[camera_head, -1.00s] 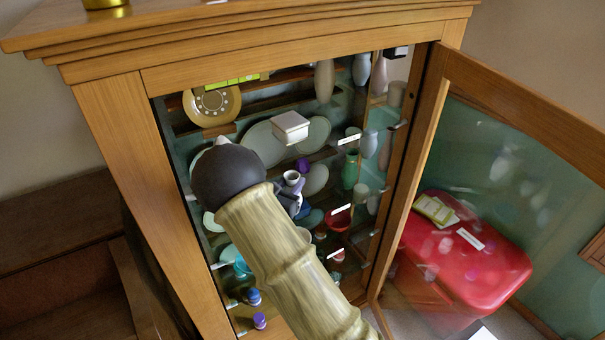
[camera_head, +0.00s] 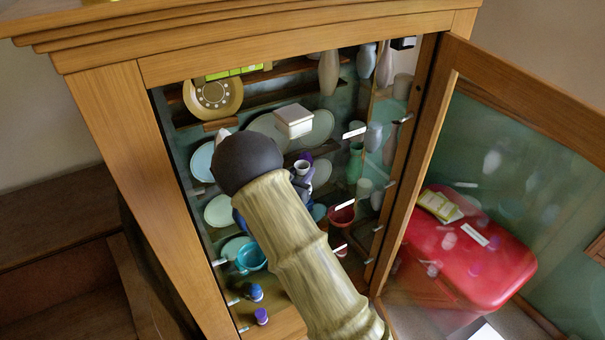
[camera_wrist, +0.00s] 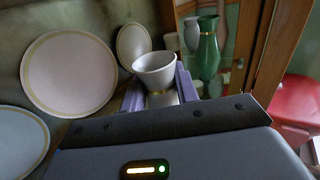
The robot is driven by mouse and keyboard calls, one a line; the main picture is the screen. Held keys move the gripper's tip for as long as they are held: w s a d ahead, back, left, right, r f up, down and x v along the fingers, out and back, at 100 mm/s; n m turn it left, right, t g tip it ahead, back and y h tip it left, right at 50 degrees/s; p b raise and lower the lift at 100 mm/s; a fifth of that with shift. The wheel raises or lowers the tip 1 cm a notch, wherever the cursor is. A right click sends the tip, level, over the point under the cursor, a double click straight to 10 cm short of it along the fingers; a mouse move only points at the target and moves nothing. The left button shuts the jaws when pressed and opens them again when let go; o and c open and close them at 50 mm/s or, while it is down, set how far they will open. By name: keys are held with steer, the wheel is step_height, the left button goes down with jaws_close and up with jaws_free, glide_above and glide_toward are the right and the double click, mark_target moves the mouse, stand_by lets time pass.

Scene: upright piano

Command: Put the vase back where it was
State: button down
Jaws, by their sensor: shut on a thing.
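A small white vase (camera_wrist: 155,72) with a wide, flared mouth stands upright between the purple fingers of my gripper (camera_wrist: 161,92) in the wrist view. My gripper is shut on it. In the head view the vase's pale rim (camera_head: 302,165) shows just right of my dark wrist joint, and my gripper (camera_head: 303,184) is inside the open cabinet (camera_head: 108,165). My arm hides the vase's lower part and much of the shelves there. A tall green vase (camera_wrist: 208,48) stands right of the held vase, apart from it.
Plates (camera_wrist: 68,72) stand upright behind and left. A white box (camera_head: 294,121) is on the shelf above. A red bowl (camera_head: 342,212), a teal bowl (camera_head: 251,257) and small purple-capped jars (camera_head: 261,316) sit lower. The glass door (camera_head: 500,180) is open at right, near a red case (camera_head: 470,260).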

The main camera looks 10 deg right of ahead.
steer(key=shift+w+f, duration=0.1)
steer(key=shift+f, duration=0.1)
steer(key=c, duration=1.5)
jaws_free()
steer(key=o, duration=0.4)
steer(key=shift+d, duration=0.2)
steer(key=shift+o, duration=0.2)
steer(key=shift+a, duration=0.1)
steer(key=shift+r, duration=0.25)
steer(key=v, duration=1.2)
steer(key=shift+b, duration=0.35)
steer(key=shift+a, duration=0.1)
steer(key=shift+f, duration=0.1)
